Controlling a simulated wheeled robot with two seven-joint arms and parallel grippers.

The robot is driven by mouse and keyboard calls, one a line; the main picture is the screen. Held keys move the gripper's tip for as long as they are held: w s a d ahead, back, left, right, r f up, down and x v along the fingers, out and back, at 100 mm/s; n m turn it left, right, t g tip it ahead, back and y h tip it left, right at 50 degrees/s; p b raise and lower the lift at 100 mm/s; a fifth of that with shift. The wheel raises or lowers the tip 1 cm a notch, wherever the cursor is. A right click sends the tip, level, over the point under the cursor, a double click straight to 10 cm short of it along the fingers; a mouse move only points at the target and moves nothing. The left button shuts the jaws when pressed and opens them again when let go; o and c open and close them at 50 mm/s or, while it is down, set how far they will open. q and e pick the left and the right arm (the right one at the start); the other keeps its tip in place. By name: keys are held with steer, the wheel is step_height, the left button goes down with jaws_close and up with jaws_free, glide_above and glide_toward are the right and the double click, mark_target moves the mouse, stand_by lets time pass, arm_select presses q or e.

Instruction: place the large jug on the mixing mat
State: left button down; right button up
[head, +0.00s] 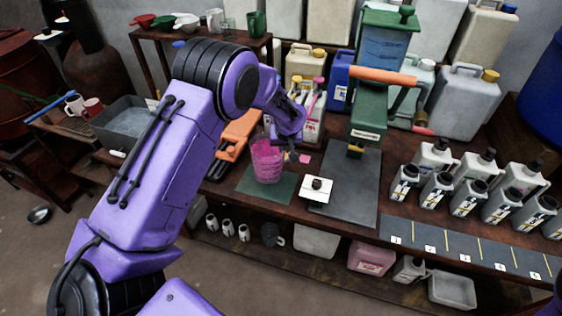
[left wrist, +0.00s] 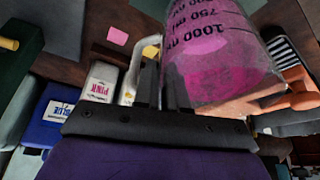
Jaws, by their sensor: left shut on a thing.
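The large jug (head: 267,162) is clear, with pink liquid inside. In the left wrist view the jug (left wrist: 215,55) shows black volume marks, among them 750 and 1000 ml. My left gripper (head: 282,146) is shut on the jug at its far right side in the head view; its dark fingers (left wrist: 165,85) show close together in the left wrist view. The mixing mat (head: 284,190) is dark green and lies on the bench below the jug. The jug's base appears over the mat; I cannot tell whether it touches. My right gripper is out of view.
A white square with a black knob (head: 317,188) lies right of the mat, by a green press (head: 368,120) on a grey plate. An orange tool (head: 238,132) lies to the left. Several labelled bottles (head: 437,188) stand at the right. Containers (head: 305,68) stand behind.

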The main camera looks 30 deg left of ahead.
mark_target(283, 158)
arm_select(q)
steer(key=f, duration=0.3)
steer(key=f+p, duration=0.1)
steer(key=f, duration=0.1)
steer(key=shift+a+f, duration=0.15)
steer(key=shift+a, duration=0.25)
steer(key=shift+s+d, duration=0.1)
steer(key=shift+d, duration=0.05)
steer(key=shift+f, duration=0.1)
steer(key=c, duration=1.2)
jaws_free()
